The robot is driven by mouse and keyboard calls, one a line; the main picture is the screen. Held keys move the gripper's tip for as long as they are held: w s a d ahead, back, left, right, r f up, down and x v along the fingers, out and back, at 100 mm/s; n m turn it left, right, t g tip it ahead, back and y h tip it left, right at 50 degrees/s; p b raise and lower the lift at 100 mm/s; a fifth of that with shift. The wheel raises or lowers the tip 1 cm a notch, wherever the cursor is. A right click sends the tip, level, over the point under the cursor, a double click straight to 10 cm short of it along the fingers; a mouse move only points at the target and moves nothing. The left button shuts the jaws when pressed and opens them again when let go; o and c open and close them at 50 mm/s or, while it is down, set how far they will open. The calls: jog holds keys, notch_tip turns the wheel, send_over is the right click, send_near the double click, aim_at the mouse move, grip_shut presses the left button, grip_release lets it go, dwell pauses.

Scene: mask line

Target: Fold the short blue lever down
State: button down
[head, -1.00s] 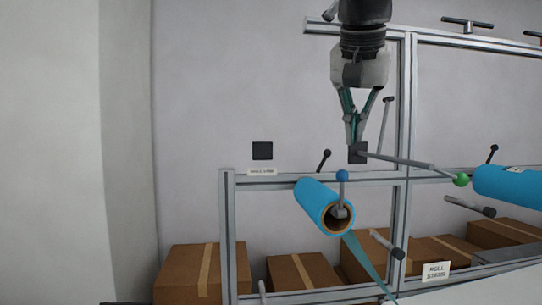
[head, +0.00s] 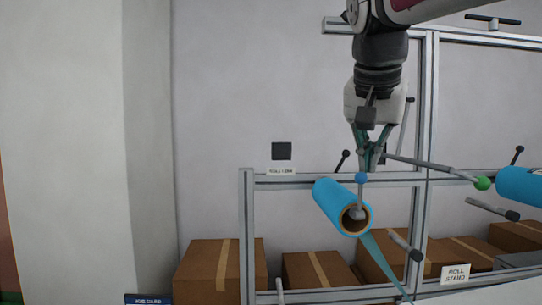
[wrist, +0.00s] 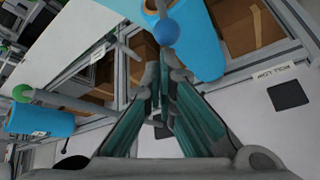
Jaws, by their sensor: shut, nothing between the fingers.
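The short blue lever (head: 360,178) has a grey stem with a blue ball on top. It stands upright at the front end of a blue roll (head: 338,203) on the metal frame. The blue ball also shows in the wrist view (wrist: 166,32), just beyond the fingertips. My gripper (head: 371,165) is shut and empty, pointing down, its tips just above and slightly right of the ball in the head view. In the wrist view the tips (wrist: 163,68) look close to the ball; I cannot tell whether they touch it.
A long lever with a green ball (head: 482,183) and another blue roll (head: 519,186) are at the right. Aluminium rails (head: 245,240) frame the stand. Cardboard boxes (head: 310,270) sit behind. A black-tipped rod (head: 405,243) sticks out below the blue roll. The wall at the left is clear.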

jog(key=shift+s, duration=0.1)
jog(key=shift+s+t+b, duration=0.2)
jog(key=shift+t+b, duration=0.1)
